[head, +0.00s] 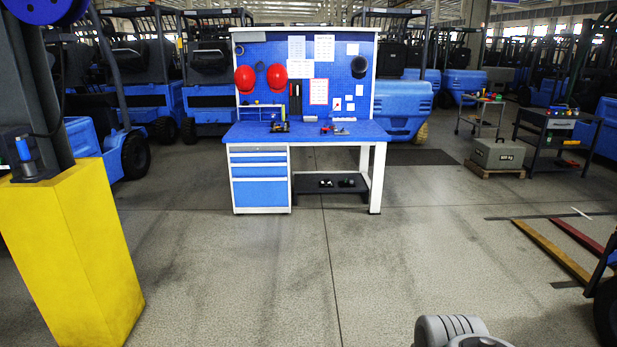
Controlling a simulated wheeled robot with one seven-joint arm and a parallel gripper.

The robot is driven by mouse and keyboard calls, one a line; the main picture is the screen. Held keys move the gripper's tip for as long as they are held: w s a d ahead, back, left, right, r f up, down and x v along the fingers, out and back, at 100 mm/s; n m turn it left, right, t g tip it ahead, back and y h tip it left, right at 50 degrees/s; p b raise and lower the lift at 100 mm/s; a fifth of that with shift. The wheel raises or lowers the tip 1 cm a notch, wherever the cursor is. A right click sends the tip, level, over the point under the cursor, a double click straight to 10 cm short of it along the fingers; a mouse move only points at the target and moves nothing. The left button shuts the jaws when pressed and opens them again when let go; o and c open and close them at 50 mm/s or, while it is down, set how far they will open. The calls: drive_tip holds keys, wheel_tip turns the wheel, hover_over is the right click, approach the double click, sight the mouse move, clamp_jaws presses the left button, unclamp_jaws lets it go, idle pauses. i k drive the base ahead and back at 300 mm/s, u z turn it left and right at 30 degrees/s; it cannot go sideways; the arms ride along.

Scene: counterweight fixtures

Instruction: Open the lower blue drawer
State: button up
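The lower blue drawer (260,194) is the tallest front in the white-framed cabinet (234,196) under the left side of the workbench. It has a pale handle strip along its top edge and looks shut, flush with the cabinet. Shallower blue drawers (258,172) sit above it and also look shut. A rounded grey part of my own arm shows at the bottom edge, right of centre, far from the cabinet. My gripper's fingers are not in view.
The blue workbench top (345,133) holds small tools. A black low shelf (310,187) is right of the drawers. A yellow pillar base (75,255) stands at left. Wooden bars (552,250) lie at right. The floor (290,270) before the drawers is clear.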

sight(249, 191)
drive_tip(key=u, duration=0.35)
drive_tip(key=i, duration=2.45)
drive_tip(key=u, duration=0.3)
drive_tip(key=i, duration=2.55)
drive_tip(key=z, duration=0.3)
drive_tip(key=i, duration=2.45)
drive_tip(key=z, duration=0.7)
